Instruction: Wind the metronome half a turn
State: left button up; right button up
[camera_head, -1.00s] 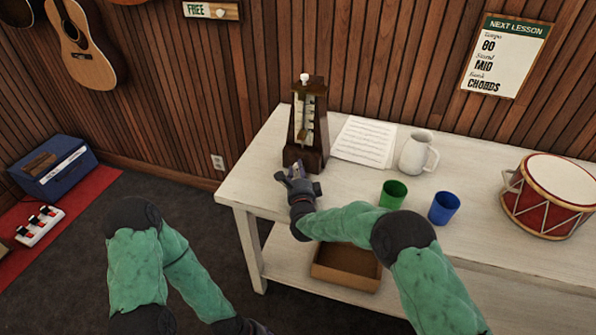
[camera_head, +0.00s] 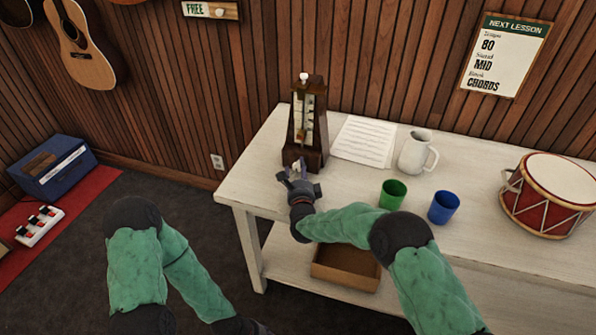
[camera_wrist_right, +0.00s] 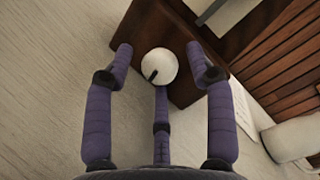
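The dark wooden metronome (camera_head: 306,130) stands upright at the back left of the white table. Its round white winding knob (camera_wrist_right: 159,65) with a dark mark is on its lower part. My right gripper (camera_head: 291,172) is at the metronome's base. In the right wrist view its purple fingers (camera_wrist_right: 159,62) are spread around the knob, one on each side and one below. The side fingers stand apart from the knob; whether the lower one touches it I cannot tell. My left gripper (camera_head: 245,327) is low at the bottom edge, mostly cut off.
A brown box (camera_head: 345,268) sits on the lower shelf. The wooden wall is close behind the metronome.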

jog(key=s, duration=0.8)
jog(key=s+d, duration=0.1)
jog(key=s, duration=0.3)
jog(key=shift+r, duration=0.1)
